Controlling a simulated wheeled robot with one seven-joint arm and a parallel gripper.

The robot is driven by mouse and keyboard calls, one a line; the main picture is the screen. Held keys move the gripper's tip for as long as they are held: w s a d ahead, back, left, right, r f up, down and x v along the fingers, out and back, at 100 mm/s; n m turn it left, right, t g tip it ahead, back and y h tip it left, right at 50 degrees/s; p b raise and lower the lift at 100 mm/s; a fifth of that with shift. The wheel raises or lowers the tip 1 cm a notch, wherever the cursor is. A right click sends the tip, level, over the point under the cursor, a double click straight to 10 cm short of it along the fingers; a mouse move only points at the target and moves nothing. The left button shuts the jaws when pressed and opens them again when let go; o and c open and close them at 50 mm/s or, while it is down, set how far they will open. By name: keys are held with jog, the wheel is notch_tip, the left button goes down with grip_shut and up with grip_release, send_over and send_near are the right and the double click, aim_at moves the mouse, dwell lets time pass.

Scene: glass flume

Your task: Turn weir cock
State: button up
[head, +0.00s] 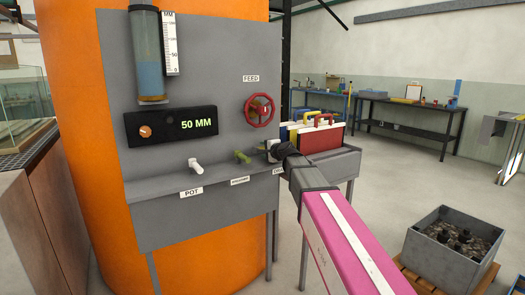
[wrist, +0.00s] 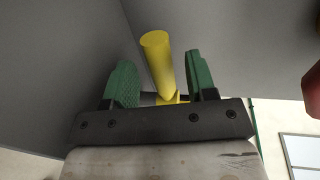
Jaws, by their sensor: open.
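A grey panel (head: 185,80) fronts an orange cylinder and carries a row of small cocks. In the wrist view a yellow cock handle (wrist: 157,60) stands between my open green fingers, with a gap on both sides. I cannot read which cock is the weir cock.
A red FEED wheel (head: 259,110) is just above my gripper. A display (head: 170,125) reads 50 MM. Coloured boards (head: 320,138) stand in a rack right behind my arm.

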jog(key=shift+x, duration=1.2)
grip_shut()
jog(key=shift+s+d+n+g+y, duration=0.35)
jog(key=shift+d+n+g+y, duration=0.05)
jog(key=shift+n+g+y, duration=0.5)
jog(key=shift+s+d+n+g+y, duration=0.45)
jog(key=shift+n+g+y, duration=0.3)
jog(key=shift+n+g, duration=0.15)
jog(key=shift+s+d+n+g+y, duration=0.3)
jog(key=shift+d+n+g+y, duration=0.1)
jog(key=shift+n+g+y, duration=0.5)
grip_release()
jog(key=shift+s+d, duration=0.1)
jog(key=v, duration=1)
jog(key=shift+s+d, duration=0.15)
jog(key=shift+d, duration=0.1)
